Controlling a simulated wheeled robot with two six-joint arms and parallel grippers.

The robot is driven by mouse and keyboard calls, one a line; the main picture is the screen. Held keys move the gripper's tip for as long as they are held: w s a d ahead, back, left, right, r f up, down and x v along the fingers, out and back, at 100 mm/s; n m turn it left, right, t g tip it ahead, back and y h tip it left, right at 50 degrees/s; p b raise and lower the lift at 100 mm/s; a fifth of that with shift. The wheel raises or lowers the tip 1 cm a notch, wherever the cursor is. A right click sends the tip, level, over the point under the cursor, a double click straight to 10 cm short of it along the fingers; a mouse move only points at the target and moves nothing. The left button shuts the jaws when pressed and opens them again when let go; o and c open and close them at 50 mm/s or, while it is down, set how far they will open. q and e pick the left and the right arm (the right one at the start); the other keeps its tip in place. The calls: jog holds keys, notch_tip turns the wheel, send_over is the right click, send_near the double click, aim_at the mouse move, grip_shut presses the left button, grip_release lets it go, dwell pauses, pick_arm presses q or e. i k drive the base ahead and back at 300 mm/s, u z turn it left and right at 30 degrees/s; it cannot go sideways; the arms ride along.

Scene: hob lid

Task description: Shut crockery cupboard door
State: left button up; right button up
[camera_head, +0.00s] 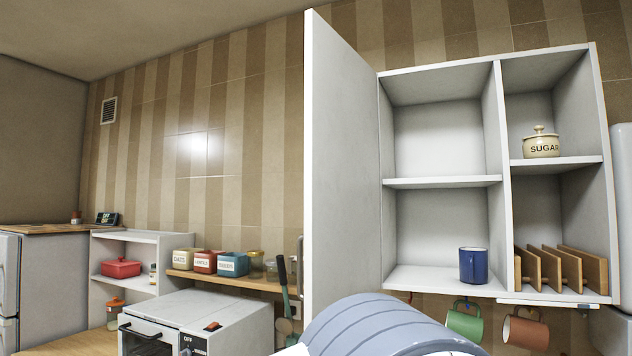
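The crockery cupboard (441,183) hangs on the tiled wall at the right. Its white door (340,150) is hinged on the cupboard's left side and stands wide open, swung out toward me. A blue mug (473,265) stands on the cupboard's bottom shelf. A sugar jar (541,143) stands on the right shelf, above a wooden rack (562,268). A rounded grey-blue part of my own body shows at the bottom centre, below the door. Neither of my grippers is in view.
A green mug (465,322) and a brown mug (526,331) hang under the cupboard. A white oven (203,318) stands at the lower left. A wooden shelf (225,281) with several labelled tins is above it.

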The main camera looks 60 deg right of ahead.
aim_at(341, 236)
jog(key=i, duration=2.65)
jog(key=z, duration=3.55)
jog(key=k, duration=0.2)
jog(key=u, duration=0.65)
jog(key=i, duration=0.3)
jog(key=z, duration=0.15)
